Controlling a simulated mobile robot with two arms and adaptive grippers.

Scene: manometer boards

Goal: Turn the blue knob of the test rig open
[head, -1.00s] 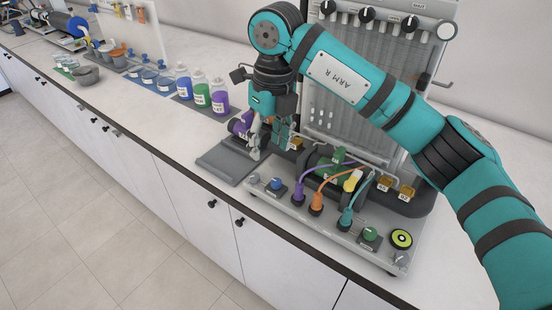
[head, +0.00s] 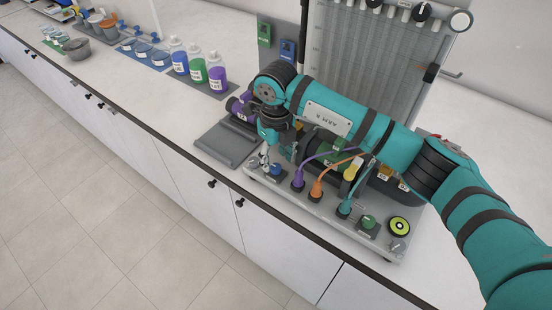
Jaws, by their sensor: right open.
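The blue knob (head: 276,169) sits on the near left end of the test rig (head: 323,214), a grey board with purple, orange and teal plugs and cables. My right gripper (head: 268,161) points down just above and beside the blue knob. It is open and holds nothing. The fingers partly cover the knob, so I cannot tell whether they touch it. My left gripper is out of view.
A flat grey tray (head: 227,146) lies left of the rig. Bottles (head: 198,70) stand further back.

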